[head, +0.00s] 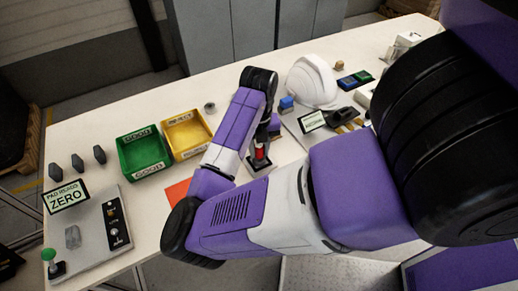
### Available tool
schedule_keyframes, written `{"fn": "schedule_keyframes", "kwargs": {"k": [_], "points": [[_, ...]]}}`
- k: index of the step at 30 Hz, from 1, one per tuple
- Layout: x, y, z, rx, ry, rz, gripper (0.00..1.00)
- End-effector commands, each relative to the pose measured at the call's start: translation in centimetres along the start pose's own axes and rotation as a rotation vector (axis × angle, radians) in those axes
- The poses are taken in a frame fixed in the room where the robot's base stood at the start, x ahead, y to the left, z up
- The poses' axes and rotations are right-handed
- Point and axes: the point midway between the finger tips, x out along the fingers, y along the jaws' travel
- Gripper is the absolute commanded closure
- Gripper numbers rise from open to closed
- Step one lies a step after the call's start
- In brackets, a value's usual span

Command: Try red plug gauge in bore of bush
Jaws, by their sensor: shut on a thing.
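My gripper (262,141) points down near the middle of the bench, partly hidden by my own wrist and forearm. It is shut on the red plug gauge (260,152), of which a short red part shows below the jaws. The gauge is upright over a small dark block (259,168) with a pale edge. I cannot tell whether its lower end is inside the block or just above it. A small grey round piece (210,107), which may be the bush, stands behind the yellow bin, apart from my gripper. Its bore is too small to make out.
A green bin (143,152) and a yellow bin (187,133) stand left of my arm. An orange-red sheet (177,193) lies before them. A white helmet shell (312,82) and a blue block (286,103) stand to the right.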

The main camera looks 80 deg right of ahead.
Motion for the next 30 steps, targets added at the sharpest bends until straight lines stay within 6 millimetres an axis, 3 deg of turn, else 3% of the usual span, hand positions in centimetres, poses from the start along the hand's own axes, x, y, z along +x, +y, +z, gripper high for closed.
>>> {"fn": "schedule_keyframes", "kwargs": {"k": [30], "points": [[0.83, 0.01, 0.0, 0.0, 0.0, 0.0, 1.0]]}}
